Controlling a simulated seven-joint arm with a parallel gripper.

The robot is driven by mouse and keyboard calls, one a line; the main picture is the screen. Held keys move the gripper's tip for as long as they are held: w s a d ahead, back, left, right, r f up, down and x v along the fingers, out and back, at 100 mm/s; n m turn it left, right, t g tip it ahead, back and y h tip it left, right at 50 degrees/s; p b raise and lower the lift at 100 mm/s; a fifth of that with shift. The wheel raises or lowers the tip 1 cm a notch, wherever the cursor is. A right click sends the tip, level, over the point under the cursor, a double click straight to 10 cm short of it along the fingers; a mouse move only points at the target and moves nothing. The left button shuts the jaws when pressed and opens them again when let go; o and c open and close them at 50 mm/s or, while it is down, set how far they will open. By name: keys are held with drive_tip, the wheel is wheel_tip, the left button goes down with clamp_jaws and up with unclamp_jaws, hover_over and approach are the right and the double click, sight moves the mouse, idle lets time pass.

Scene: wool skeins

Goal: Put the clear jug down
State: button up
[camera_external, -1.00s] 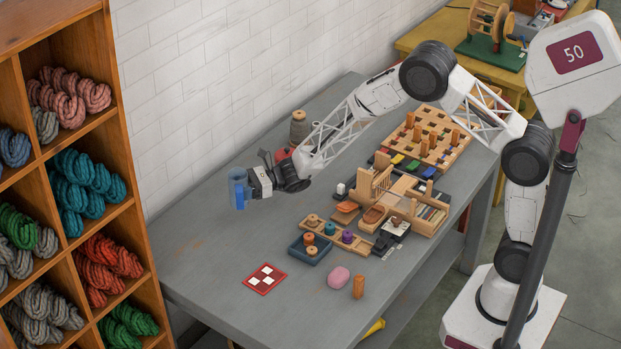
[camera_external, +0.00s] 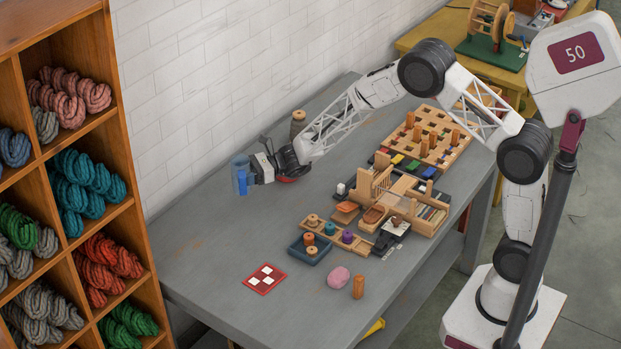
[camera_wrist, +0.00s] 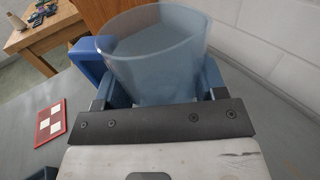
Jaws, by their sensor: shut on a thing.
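The clear jug (camera_external: 239,166) is bluish and see-through, with a blue handle. It is upright at the far left part of the grey table, near the white wall. My gripper (camera_external: 252,177) is shut on it from the right side. In the wrist view the jug (camera_wrist: 160,60) stands between the fingers of my gripper (camera_wrist: 160,92), its handle on the left. Its base is hidden there, and I cannot tell whether it touches the table.
The grey table (camera_external: 205,280) is bare around the jug. A red card with white squares (camera_external: 265,279) lies nearer the front. A blue tray (camera_external: 309,251) and wooden racks stand to the right. Wool shelves (camera_external: 140,240) border the left.

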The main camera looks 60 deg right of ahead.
drive_tip(key=shift+f, duration=2.7)
drive_tip(key=shift+f, duration=1.9)
drive_tip(key=shift+f, duration=0.15)
drive_tip(key=o, duration=1)
drive_tip(key=shift+v, duration=3.75)
